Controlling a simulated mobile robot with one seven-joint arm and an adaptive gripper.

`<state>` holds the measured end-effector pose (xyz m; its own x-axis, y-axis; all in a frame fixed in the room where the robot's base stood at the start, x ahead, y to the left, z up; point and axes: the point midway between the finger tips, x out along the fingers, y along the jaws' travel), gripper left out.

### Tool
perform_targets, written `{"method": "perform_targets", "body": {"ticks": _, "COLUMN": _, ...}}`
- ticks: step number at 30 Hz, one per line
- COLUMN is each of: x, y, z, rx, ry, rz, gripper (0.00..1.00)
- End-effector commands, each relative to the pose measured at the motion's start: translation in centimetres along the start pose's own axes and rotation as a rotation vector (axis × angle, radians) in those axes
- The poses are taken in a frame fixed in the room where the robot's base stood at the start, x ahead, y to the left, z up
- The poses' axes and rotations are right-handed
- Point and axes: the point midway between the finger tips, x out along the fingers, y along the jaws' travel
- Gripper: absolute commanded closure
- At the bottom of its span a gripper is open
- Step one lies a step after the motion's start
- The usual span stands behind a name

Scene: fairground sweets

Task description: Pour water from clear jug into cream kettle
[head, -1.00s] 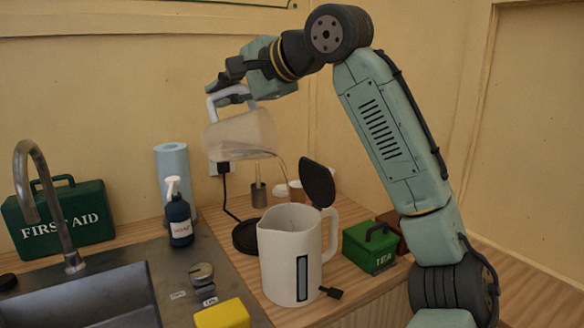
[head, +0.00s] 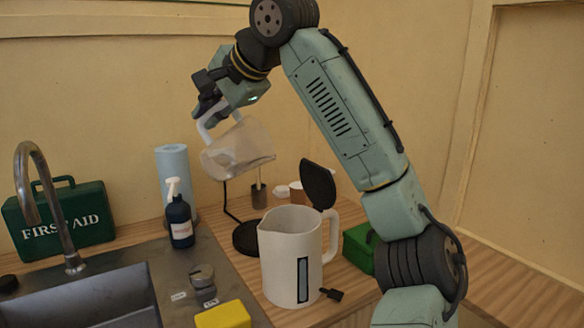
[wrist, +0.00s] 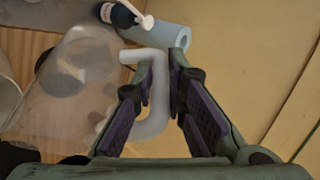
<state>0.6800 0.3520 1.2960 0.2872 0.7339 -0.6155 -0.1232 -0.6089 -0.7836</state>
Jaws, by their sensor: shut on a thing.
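The clear jug (head: 240,150) hangs tilted in the air, above and a little left of the kettle. My gripper (head: 205,112) is shut on its pale handle (wrist: 155,105), which shows between the fingers in the wrist view. The clear jug body (wrist: 65,85) also fills the left of the wrist view. The cream kettle (head: 285,262) stands upright on the counter with its dark lid (head: 318,184) raised open. No stream of water shows between jug and kettle. The water level inside the kettle is hidden.
A round black kettle base (head: 246,238) lies behind the kettle. A soap bottle (head: 180,218), blue paper roll (head: 173,165) and first aid box (head: 65,215) stand left. A yellow sponge (head: 223,315) is in front. A green tea tin (head: 358,248) sits right, partly behind my arm.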

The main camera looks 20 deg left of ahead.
Motion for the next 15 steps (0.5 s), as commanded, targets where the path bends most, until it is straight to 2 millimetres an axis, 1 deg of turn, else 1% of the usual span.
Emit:
{"method": "perform_targets", "body": {"ticks": 7, "x": 1.8, "y": 0.6, "z": 0.7, "rx": -0.053, "ry": 0.024, "rz": 0.121, "gripper": 1.00}}
{"method": "perform_targets", "body": {"ticks": 15, "x": 2.0, "y": 0.9, "z": 0.7, "rx": -0.060, "ry": 0.030, "rz": 0.144, "gripper": 1.00}}
